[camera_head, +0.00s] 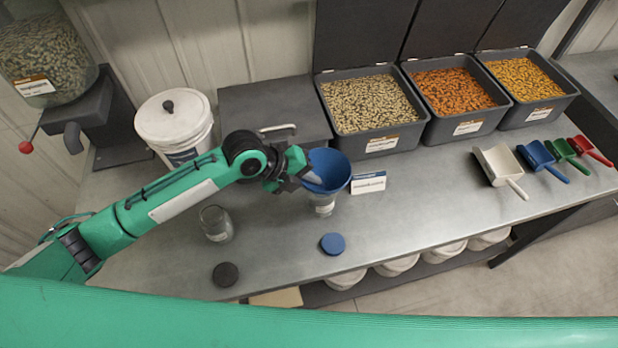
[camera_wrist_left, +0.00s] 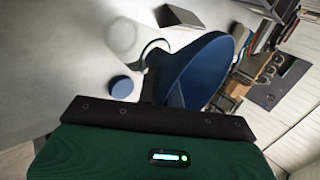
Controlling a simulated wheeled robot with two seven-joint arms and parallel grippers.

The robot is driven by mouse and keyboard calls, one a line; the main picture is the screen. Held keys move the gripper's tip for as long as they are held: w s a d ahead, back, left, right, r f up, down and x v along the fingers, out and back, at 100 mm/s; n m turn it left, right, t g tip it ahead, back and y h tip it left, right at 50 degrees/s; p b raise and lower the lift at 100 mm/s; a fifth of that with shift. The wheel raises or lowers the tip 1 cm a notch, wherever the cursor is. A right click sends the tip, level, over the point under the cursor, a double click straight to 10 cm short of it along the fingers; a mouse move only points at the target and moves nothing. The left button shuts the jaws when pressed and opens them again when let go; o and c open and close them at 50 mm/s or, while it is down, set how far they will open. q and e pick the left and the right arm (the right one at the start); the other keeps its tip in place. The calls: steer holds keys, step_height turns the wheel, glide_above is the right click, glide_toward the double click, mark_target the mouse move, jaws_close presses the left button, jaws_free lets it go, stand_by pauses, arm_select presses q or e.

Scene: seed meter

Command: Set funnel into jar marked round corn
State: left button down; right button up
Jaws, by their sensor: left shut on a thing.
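The blue funnel (camera_head: 332,168) is held in my left gripper (camera_head: 296,180), which is shut on it at its side. The funnel also fills the middle of the left wrist view (camera_wrist_left: 207,68). In the head view it overlaps the top of a clear jar (camera_head: 323,207) with a pale label. Whether its spout is inside the jar mouth is hidden. Another clear jar (camera_head: 216,224) stands open to the left. A white card with a blue strip (camera_head: 368,182) stands beside the funnel; its writing is too small to read. My right gripper is not in view.
A blue lid (camera_head: 332,243) and a dark lid (camera_head: 226,274) lie near the bench's front edge. A white bucket (camera_head: 174,122) stands at the back left. Seed bins (camera_head: 382,142) and several scoops (camera_head: 498,168) occupy the right. The bench between is clear.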

arm_select(q)
steer(key=shift+s+f, duration=0.1)
steer(key=shift+f, duration=0.05)
steer(key=shift+f, duration=0.15)
stand_by(0.4)
